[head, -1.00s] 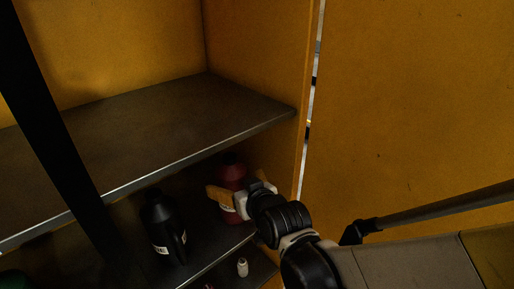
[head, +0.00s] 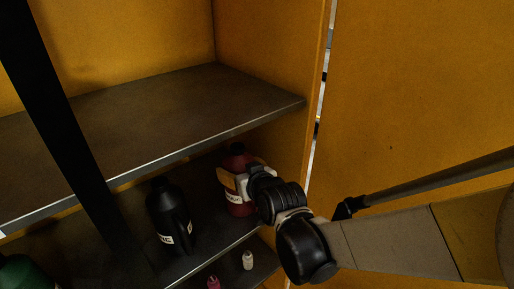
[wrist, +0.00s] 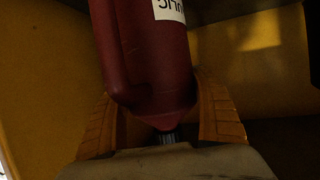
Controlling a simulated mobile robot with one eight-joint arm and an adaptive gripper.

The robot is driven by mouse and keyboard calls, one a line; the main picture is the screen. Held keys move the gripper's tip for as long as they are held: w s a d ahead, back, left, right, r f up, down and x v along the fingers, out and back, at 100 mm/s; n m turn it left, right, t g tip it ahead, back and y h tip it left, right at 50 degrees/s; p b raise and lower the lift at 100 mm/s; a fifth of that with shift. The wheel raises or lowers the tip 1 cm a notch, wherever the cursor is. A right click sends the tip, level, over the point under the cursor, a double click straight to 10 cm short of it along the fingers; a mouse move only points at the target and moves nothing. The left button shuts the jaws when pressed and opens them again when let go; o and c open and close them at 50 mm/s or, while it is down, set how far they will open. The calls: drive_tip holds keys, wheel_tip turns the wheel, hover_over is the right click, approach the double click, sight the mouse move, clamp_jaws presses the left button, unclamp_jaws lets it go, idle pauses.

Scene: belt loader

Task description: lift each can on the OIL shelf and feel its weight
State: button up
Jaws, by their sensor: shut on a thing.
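A dark red can (head: 238,208) with a black cap and a white label stands upright at the right end of the shelf (head: 205,262) below the upper board. My gripper (head: 240,180) is shut on it, its yellow fingers around the can's upper part. In the wrist view my gripper (wrist: 158,108) has one finger on each side of the red can (wrist: 155,60); part of the label shows. I cannot tell whether the can's base touches the shelf. A black can (head: 168,215) with a handle and label stands to the left. A green can (head: 18,272) is cut off at bottom left.
The upper shelf board (head: 130,115) is bare, and its front edge runs close above the cans. A yellow side wall (head: 285,145) is right of the red can. A small white bottle (head: 248,261) and a pink one (head: 213,283) stand lower down. A dark post (head: 65,130) crosses the left.

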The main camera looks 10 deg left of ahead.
sight(241, 160)
drive_tip(key=shift+r+p, duration=0.3)
drive_tip(key=shift+r, duration=0.2)
drive_tip(key=r, duration=0.1)
drive_tip(key=r+p, duration=0.1)
drive_tip(key=shift+s+d+r, duration=0.15)
drive_tip(key=shift+s+r, duration=0.1)
drive_tip(key=shift+r, duration=0.15)
drive_tip(key=s+d+p, duration=0.3)
drive_tip(key=s+d, duration=0.7)
drive_tip(key=s, duration=0.4)
drive_tip(key=shift+s+f, duration=0.2)
drive_tip(key=shift+w, duration=0.1)
